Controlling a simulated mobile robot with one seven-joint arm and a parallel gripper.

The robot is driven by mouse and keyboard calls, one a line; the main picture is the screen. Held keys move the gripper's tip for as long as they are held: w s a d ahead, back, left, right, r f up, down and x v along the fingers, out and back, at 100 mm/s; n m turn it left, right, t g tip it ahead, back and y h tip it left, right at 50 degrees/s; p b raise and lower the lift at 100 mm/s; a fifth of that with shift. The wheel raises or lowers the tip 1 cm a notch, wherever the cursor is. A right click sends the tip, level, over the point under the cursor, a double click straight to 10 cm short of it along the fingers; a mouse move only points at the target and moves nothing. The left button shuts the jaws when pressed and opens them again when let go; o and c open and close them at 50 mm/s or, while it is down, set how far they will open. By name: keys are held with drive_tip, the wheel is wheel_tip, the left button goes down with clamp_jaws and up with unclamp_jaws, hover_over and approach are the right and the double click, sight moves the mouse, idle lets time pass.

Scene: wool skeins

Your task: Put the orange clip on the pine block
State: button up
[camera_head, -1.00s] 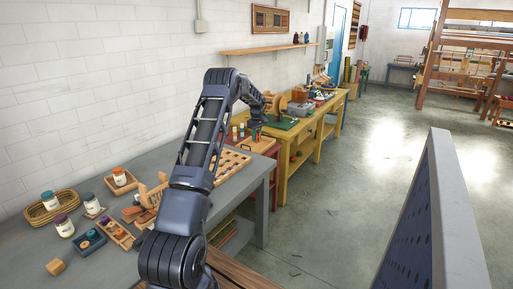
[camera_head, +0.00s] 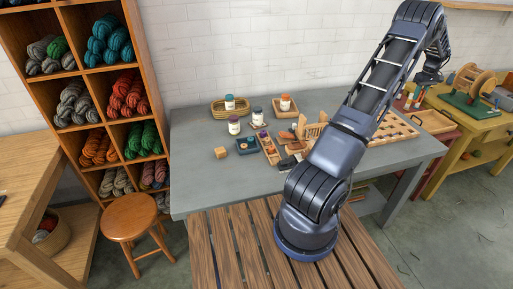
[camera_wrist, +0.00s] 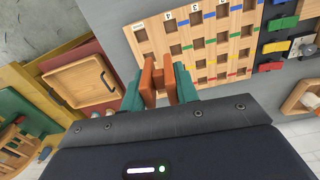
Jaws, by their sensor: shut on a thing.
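The orange clip (camera_wrist: 158,82) is between the teal fingers of my gripper (camera_wrist: 160,88) in the wrist view. My gripper is shut on it and holds it above the furniture, near the corner of a holed wooden board. In the head view my gripper is at the upper right, and the clip is too small to make out there. A small light wooden block (camera_head: 220,152), which looks like the pine block, sits at the front left of the grey table (camera_head: 195,182). It is far to the left of my gripper and its top looks bare.
The holed board (camera_wrist: 200,50) has coloured marks. Coloured clips (camera_wrist: 272,46) lie beside it. A wooden tray (camera_wrist: 82,84) lies on a red surface. Jars (camera_head: 234,126), a basket (camera_head: 219,113) and a small blue tray (camera_head: 248,146) stand near the block. A stool (camera_head: 130,216) stands at the left.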

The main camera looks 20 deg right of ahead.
drive_tip(key=w+a+r+n, duration=0.1)
drive_tip(key=w+a+n, duration=0.1)
drive_tip(key=w+a, duration=0.8)
drive_tip(key=w+a+r+n, duration=0.15)
drive_tip(key=w+a, duration=0.55)
drive_tip(key=a, duration=0.7)
drive_tip(key=w+a+n, duration=0.3)
drive_tip(key=w+a, duration=0.5)
drive_tip(key=a, duration=0.5)
drive_tip(key=w+a+n, duration=0.3)
drive_tip(key=a+n, duration=0.1)
drive_tip(key=a, duration=2.1)
drive_tip(key=n, duration=0.8)
hover_over(220, 149)
wheel_tip(220, 149, down, 20)
drive_tip(key=shift+s+r, duration=0.15)
drive_tip(key=shift+r, duration=0.1)
drive_tip(key=shift+f, duration=0.2)
